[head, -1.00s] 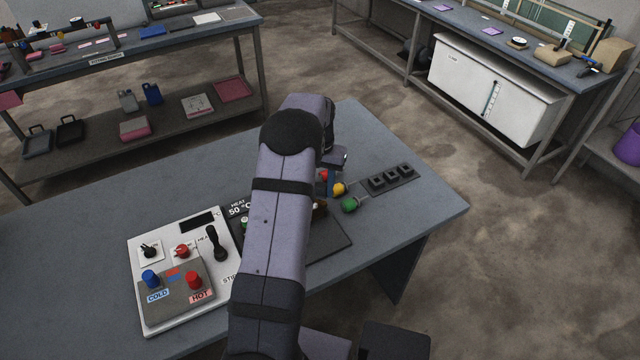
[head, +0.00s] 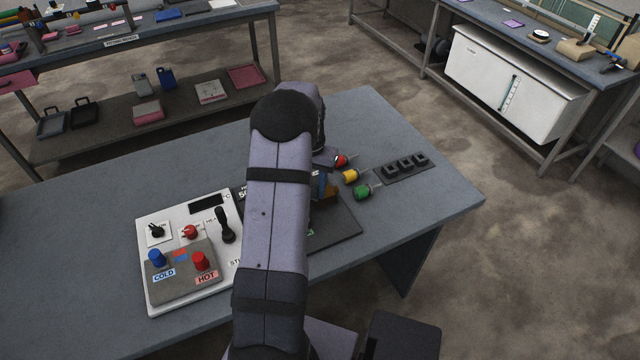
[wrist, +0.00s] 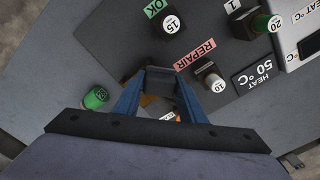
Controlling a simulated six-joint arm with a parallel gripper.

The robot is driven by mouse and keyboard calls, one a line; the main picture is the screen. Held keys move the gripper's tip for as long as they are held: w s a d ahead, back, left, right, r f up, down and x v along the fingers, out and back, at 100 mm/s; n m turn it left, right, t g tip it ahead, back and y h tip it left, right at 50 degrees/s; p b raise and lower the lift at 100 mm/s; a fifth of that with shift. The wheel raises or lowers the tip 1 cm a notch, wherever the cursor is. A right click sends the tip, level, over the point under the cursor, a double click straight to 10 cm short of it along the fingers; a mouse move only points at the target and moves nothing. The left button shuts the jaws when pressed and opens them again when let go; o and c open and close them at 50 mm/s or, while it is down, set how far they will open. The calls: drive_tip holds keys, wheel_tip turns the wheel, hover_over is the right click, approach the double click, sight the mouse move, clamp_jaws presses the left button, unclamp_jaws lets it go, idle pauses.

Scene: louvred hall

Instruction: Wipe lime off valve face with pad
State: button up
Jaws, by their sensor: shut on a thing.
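My gripper (wrist: 160,80) points down over the dark mat on the bench. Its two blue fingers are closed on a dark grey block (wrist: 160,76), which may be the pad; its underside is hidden. Part of an orange-brown thing (wrist: 152,104) shows between the fingers, not clear enough to name. In the head view my arm hides most of this area.
Left on the bench is a white panel (head: 146,240) with a black lever (head: 226,225) and COLD and HOT knobs. The bench's far left is clear.

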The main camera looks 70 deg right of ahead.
drive_tip(key=s+d+p, duration=0.1)
drive_tip(key=s+d, duration=0.3)
drive_tip(key=shift+s+d+p, duration=0.25)
drive_tip(key=shift+s+p, duration=0.05)
wheel_tip(320, 180, up, 4)
drive_tip(key=shift+w+a+f+p, duration=0.1)
drive_tip(key=shift+f+p, duration=0.05)
drive_tip(key=shift+p, duration=0.8)
wheel_tip(320, 180, up, 5)
drive_tip(key=p, duration=0.3)
drive_tip(key=shift+f, duration=0.2)
drive_tip(key=shift+w, duration=0.1)
